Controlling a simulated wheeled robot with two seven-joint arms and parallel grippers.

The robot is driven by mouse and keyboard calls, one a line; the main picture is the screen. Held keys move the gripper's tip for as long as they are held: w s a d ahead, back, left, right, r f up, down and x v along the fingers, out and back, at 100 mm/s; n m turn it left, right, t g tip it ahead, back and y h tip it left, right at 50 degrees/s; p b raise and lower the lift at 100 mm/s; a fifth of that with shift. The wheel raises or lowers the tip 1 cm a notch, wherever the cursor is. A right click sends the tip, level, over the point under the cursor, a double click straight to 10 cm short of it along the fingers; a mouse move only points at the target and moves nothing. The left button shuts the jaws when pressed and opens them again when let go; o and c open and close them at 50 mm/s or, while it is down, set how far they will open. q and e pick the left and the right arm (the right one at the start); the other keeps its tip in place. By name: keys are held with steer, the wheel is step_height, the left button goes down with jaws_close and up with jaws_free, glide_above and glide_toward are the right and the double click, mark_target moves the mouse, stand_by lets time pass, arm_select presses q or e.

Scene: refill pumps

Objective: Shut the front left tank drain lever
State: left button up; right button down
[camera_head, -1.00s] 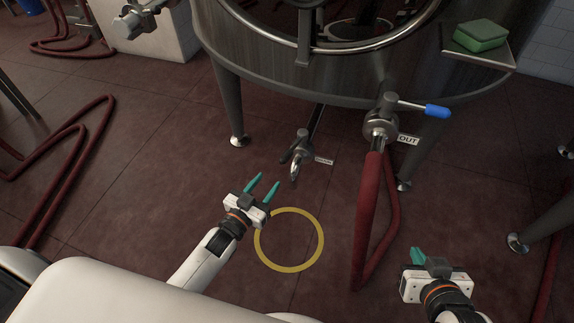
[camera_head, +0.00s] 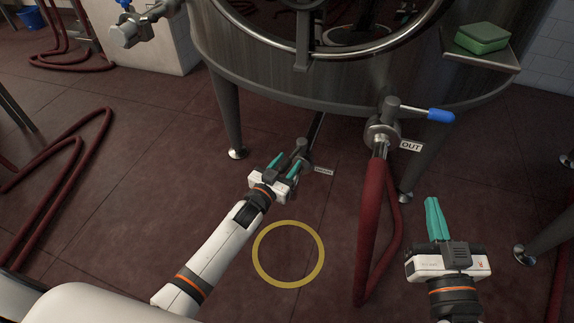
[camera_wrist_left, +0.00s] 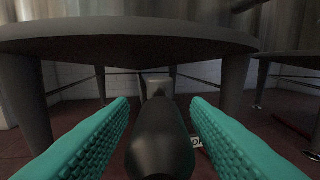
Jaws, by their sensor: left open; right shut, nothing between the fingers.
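The drain valve (camera_head: 301,147) hangs low under the front of the steel tank (camera_head: 270,85), with a small label (camera_head: 323,170) to its right. My left gripper (camera_head: 284,172) is open at the valve. In the left wrist view its teal fingers (camera_wrist_left: 160,130) stand on either side of a dark rounded lever handle (camera_wrist_left: 158,140), with a gap on both sides. In the head view the gripper hides most of the lever. My right gripper (camera_head: 433,218) is shut and empty, low at the right, away from the valve.
The OUT valve (camera_head: 382,130) with a blue lever (camera_head: 440,115) and a red hose (camera_head: 370,220) hangs right of the drain. A green sponge (camera_head: 482,38) lies on a shelf. A yellow ring (camera_head: 288,254) marks the floor. Tank legs (camera_head: 227,120) stand nearby.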

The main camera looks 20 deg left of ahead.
arm_select(q)
steer(key=shift+w, duration=0.25)
steer(key=shift+c, duration=0.4)
jaws_close()
